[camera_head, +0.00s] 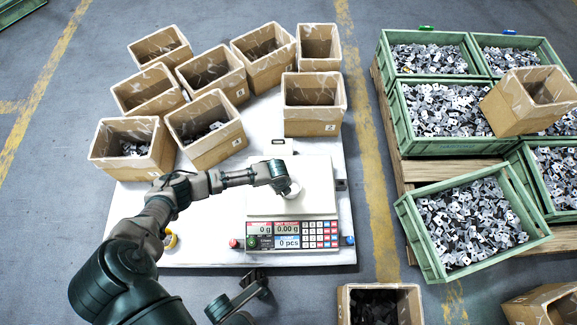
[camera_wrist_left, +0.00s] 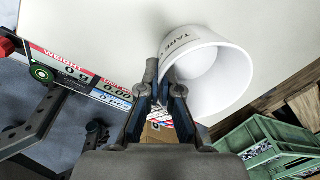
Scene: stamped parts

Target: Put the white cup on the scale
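The white cup (camera_head: 292,189) is over the plate of the scale (camera_head: 291,235), partly hidden by my left gripper (camera_head: 283,180) in the head view. In the left wrist view the cup (camera_wrist_left: 210,75) is tilted, with its open mouth toward the lower right and dark lettering on its side. The fingers of my left gripper (camera_wrist_left: 165,85) are at the cup's rim, one on each side of its wall, and look closed on it. The scale's display reads 0 g; its panel also shows in the left wrist view (camera_wrist_left: 75,70).
The scale stands on a white table (camera_head: 205,235). Several cardboard boxes (camera_head: 210,158) stand behind it. Green crates (camera_head: 415,245) of metal parts stand on a pallet at right. A yellow tape roll (camera_head: 171,240) lies left of the scale.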

